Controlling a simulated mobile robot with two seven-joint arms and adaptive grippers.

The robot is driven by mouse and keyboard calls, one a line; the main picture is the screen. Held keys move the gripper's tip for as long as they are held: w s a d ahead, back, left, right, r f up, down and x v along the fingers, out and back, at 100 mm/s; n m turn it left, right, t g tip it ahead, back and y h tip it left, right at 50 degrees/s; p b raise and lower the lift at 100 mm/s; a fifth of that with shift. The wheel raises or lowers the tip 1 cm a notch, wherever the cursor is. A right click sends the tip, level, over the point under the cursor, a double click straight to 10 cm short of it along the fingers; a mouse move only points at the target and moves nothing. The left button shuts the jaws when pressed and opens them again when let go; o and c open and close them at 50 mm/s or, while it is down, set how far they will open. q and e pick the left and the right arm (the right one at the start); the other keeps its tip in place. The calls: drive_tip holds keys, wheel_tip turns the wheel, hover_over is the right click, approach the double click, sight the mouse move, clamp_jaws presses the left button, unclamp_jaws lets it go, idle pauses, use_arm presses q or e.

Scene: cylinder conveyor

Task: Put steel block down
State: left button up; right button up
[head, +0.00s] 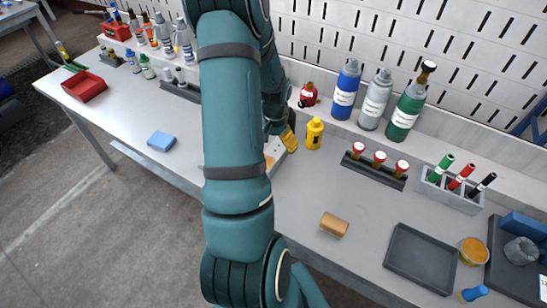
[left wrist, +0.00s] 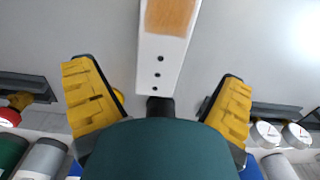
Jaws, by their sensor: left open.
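My left gripper (head: 288,139) is over the middle of the bench, partly hidden behind my own arm in the head view. In the left wrist view its two yellow fingers (left wrist: 160,82) are spread wide apart. A pale piece with a wood-coloured face and several dark holes (left wrist: 165,50) lies ahead of and between the fingers, with neither finger touching it. It also shows beside the arm in the head view (head: 274,150), partly hidden. I cannot tell whether it is the steel block; nothing else in view is clearly that block. My right gripper is not in view.
A yellow bottle (head: 314,133) and a red one (head: 308,95) stand close to the gripper. A dark rack with red-capped items (head: 374,167) is to the right. A tan block (head: 334,225) and a grey tray (head: 420,259) lie nearer the front. A perforated wall closes the back.

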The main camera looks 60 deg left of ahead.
sight(274, 152)
use_arm(q)
drive_tip(key=f, duration=0.1)
drive_tip(key=f+b, duration=0.1)
drive_tip(key=f, duration=0.3)
drive_tip(key=shift+s+d+b, duration=0.1)
drive_tip(key=shift+s+b, duration=0.2)
drive_tip(key=c, duration=1.4)
wheel_tip(274, 152, up, 9)
drive_tip(key=p, duration=0.2)
drive_tip(key=shift+r+p, duration=0.2)
drive_tip(key=shift+p, duration=0.15)
drive_tip(key=shift+r, duration=0.3)
